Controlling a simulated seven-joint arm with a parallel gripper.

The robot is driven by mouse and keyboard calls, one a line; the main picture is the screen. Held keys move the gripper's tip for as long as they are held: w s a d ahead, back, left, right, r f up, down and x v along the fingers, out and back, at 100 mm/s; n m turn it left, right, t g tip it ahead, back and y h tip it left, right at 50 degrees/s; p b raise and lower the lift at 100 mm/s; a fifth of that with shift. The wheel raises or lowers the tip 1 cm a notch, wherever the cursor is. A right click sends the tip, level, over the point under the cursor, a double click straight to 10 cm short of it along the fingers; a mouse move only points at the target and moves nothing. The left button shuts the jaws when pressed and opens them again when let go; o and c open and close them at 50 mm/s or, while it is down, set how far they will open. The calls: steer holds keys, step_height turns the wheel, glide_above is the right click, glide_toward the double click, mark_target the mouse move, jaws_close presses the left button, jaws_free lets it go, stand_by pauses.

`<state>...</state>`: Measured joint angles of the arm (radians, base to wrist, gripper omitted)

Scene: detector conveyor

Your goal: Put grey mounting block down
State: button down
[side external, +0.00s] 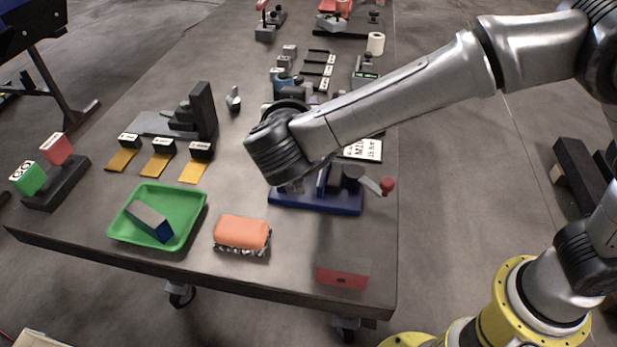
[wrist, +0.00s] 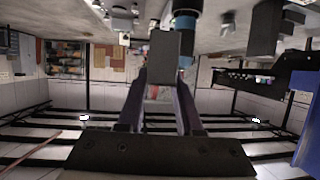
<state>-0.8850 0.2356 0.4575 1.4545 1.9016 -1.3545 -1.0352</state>
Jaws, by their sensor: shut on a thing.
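My gripper (wrist: 162,84) is shut on a grey block, the grey mounting block (wrist: 164,56), which shows between the fingertips in the wrist view. In the side external view my wrist is over the left part of a blue fixture (side external: 335,205) with a red-knobbed lever (side external: 386,186). The wrist hides most of my gripper and the held block there. I cannot tell whether the block touches anything below it.
A green tray (side external: 118,232) holds a grey and blue block (side external: 150,220). An orange-topped brush or sponge (side external: 242,232) lies right of it. Yellow-tabbed labels (side external: 157,163) and a dark bracket (side external: 203,112) are left. Bare table lies between.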

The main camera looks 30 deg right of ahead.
steer(key=shift+m+g+h, duration=0.4)
steer(key=shift+m+h, duration=0.2)
steer(key=f, duration=0.2)
steer(key=s+f, duration=0.1)
steer(key=f, duration=0.1)
steer(key=s+a+f, duration=0.1)
steer(key=f, duration=0.1)
steer(key=shift+s+f, duration=0.25)
steer(key=shift+f, duration=2.25)
steer(key=shift+f, duration=0.15)
